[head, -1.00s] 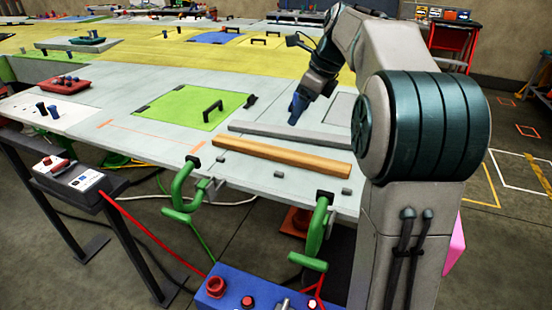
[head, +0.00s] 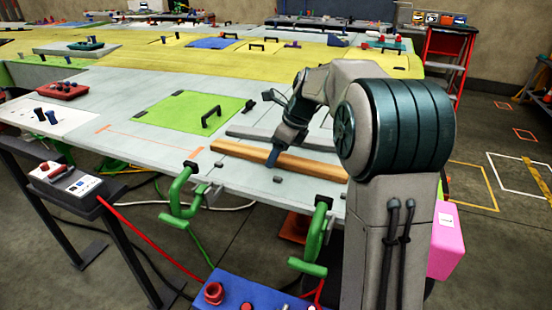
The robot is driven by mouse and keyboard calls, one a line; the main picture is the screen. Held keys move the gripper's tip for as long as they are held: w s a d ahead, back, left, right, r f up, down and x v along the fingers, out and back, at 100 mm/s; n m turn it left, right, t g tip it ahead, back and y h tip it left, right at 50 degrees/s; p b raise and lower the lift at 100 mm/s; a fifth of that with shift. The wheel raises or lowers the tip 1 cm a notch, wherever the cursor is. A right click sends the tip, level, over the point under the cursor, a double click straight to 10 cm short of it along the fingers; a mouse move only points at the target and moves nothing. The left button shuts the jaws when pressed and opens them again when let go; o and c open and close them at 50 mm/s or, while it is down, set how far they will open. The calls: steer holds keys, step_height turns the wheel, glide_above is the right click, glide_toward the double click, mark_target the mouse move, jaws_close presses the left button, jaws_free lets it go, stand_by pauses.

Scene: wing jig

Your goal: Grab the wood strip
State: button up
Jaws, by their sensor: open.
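The wood strip (head: 240,151) is a long light-brown bar lying flat near the front edge of the grey table panel (head: 140,142) in the head view. Part of the strip is hidden behind the fingers. I cannot tell whether the fingers touch it or straddle it. A grey bar (head: 250,134) lies parallel behind the strip, partly hidden by my arm.
Green clamps (head: 180,190) grip the table's front edge, with another clamp (head: 316,235) to the right. A green panel with a black handle (head: 212,116) lies behind left. Small dark blocks (head: 277,180) sit in front of the strip. The panel at left is mostly clear.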

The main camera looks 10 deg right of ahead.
steer(key=shift+w+a+f, duration=0.1)
steer(key=shift+f, duration=0.2)
steer(key=c, duration=1.2)
steer(key=shift+r, duration=0.15)
